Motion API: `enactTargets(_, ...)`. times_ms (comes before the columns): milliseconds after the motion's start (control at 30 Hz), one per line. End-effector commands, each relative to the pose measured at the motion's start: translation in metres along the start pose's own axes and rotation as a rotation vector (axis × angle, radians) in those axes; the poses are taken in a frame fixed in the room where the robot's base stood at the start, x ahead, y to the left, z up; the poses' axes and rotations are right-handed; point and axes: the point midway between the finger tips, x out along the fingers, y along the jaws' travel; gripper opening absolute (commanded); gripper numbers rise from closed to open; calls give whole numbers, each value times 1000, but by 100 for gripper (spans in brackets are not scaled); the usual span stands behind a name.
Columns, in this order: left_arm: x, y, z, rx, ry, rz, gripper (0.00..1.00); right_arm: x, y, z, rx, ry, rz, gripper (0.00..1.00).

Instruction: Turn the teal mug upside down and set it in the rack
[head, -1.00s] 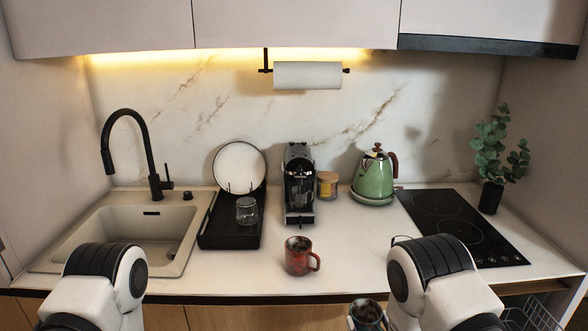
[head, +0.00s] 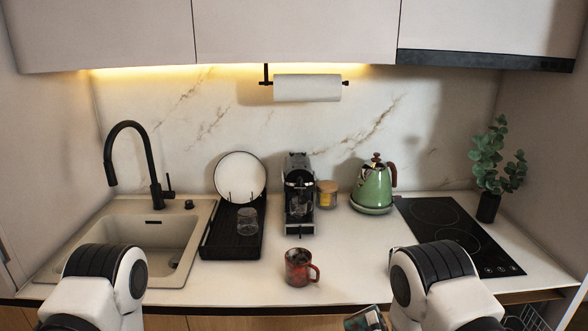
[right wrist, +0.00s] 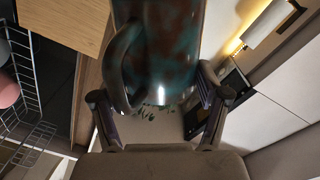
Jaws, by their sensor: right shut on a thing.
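The teal mug (right wrist: 172,45), mottled with brown, fills the upper middle of the right wrist view, its handle on the left. My right gripper (right wrist: 155,92) is shut on it, one finger at each side. In the head view the mug (head: 365,319) shows at the bottom edge, tilted and cut off, in front of the counter. The black dish rack (head: 212,251) stands on the counter right of the sink, holding a white plate (head: 240,176) at its back and an upside-down-looking clear glass (head: 247,221). My left gripper is out of frame.
A red mug (head: 298,268) stands near the counter's front edge. A coffee machine (head: 299,190), a jar (head: 327,194) and a green kettle (head: 374,184) stand behind. A wire dishwasher basket (head: 527,318) shows low at right. The counter front right of the red mug is clear.

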Motion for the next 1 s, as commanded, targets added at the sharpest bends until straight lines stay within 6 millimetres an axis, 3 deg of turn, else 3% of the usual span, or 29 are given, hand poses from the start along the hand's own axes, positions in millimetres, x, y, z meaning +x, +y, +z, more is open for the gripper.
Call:
enactTargets(200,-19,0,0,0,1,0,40,0,-3,-2,438,1,-1,26)
enactTargets(567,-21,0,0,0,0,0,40,0,-2,-1,549,1,-1,26)
enactTargets(833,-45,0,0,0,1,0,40,0,-5,-3,1110,1,-2,26)
enactTargets(1000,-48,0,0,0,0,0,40,0,-2,-1,1291,0,-2,26)
